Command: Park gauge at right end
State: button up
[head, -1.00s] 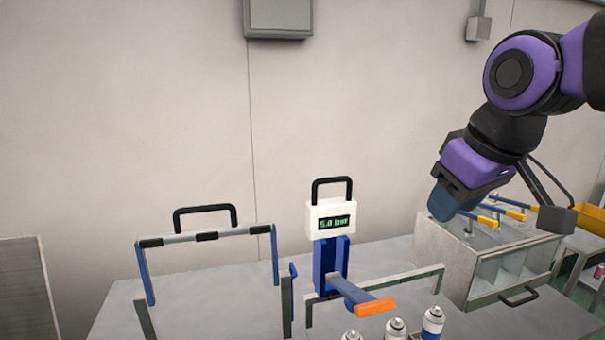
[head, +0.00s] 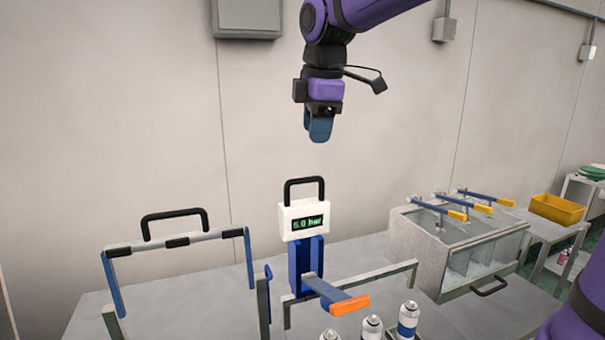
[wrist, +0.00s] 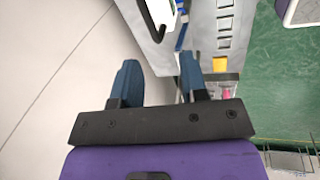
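The gauge (head: 304,222) is a white box with a green "5.0 bar" display and a black loop handle (head: 304,182) on top. It stands upright on a blue bracket (head: 306,262) near the left part of a low grey rail (head: 385,272). A blue lever with an orange tip (head: 350,305) points forward from it. My gripper (head: 320,132) hangs pointing down above the gauge handle, clear of it. In the wrist view my gripper (wrist: 160,65) has two blue fingers apart with nothing between them. A white part with a black loop shows at that view's top edge.
A frame with a black handle (head: 175,222) stands at left. Several spray cans (head: 408,318) stand in front of the rail. A grey glass-fronted box (head: 420,255) with blue-and-yellow levers is at right, with a yellow bin (head: 556,209) beyond.

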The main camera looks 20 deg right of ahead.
aim_at(303, 179)
jog(key=shift+n, duration=0.9)
jog(key=x, duration=0.3)
jog(key=w+x, duration=0.1)
jog(key=x, duration=0.3)
jog(key=w+a+x, duration=0.1)
jog(key=x, duration=0.3)
jog(key=shift+r, duration=0.1)
grip_shut()
